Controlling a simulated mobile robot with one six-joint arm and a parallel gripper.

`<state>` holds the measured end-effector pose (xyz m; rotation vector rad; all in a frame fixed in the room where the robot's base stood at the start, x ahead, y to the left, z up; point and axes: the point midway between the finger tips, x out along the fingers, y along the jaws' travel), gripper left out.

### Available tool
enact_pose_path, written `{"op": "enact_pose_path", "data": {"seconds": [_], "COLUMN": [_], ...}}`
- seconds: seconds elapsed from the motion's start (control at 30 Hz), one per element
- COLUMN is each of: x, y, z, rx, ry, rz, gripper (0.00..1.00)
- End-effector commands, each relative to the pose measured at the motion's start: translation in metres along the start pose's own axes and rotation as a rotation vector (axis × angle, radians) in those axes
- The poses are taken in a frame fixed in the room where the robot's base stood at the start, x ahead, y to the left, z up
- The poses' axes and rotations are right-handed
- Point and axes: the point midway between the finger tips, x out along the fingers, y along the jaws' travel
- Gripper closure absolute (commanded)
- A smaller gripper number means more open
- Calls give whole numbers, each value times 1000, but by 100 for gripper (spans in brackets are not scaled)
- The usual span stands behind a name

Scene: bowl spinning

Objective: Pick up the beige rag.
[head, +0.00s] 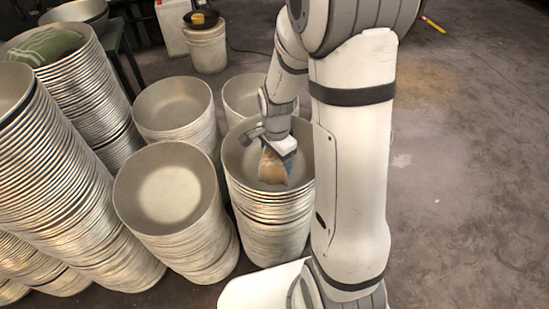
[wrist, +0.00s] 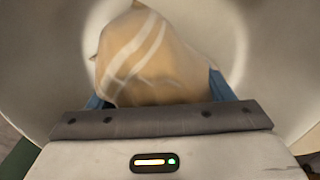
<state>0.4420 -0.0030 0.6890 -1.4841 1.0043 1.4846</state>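The beige rag (wrist: 150,65) has pale stripes and fills the middle of the wrist view. It is bunched up close against my gripper. In the head view the rag (head: 273,168) shows just under my gripper (head: 277,160), inside the top bowl (head: 240,168) of a stack. Blue finger parts of my gripper (wrist: 160,95) show at both sides of the rag in the wrist view. The fingertips are hidden by the rag, so I cannot tell whether they press on it or stand around it.
The bowl wall surrounds my gripper. Other stacks of bowls (head: 168,190) stand close on the left and behind. A green cloth (head: 45,46) lies on the far left stack. A white bucket (head: 207,50) stands at the back. The floor (head: 460,180) at the right is clear.

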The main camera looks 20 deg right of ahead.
Motion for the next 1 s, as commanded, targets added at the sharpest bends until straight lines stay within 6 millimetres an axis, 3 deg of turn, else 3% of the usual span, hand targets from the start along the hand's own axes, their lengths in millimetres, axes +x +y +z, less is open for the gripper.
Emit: {"op": "enact_pose_path", "data": {"seconds": [0.47,0.67,0.77,1.0], "x": [0,-3,-15,-64], "y": [0,0,-1,-1], "z": [0,-1,-1,-1], "rx": [1,1,1,2], "ry": [0,1,2,2], "rz": [-1,-1,-5,-5], "gripper": [65,65,65,65]}}
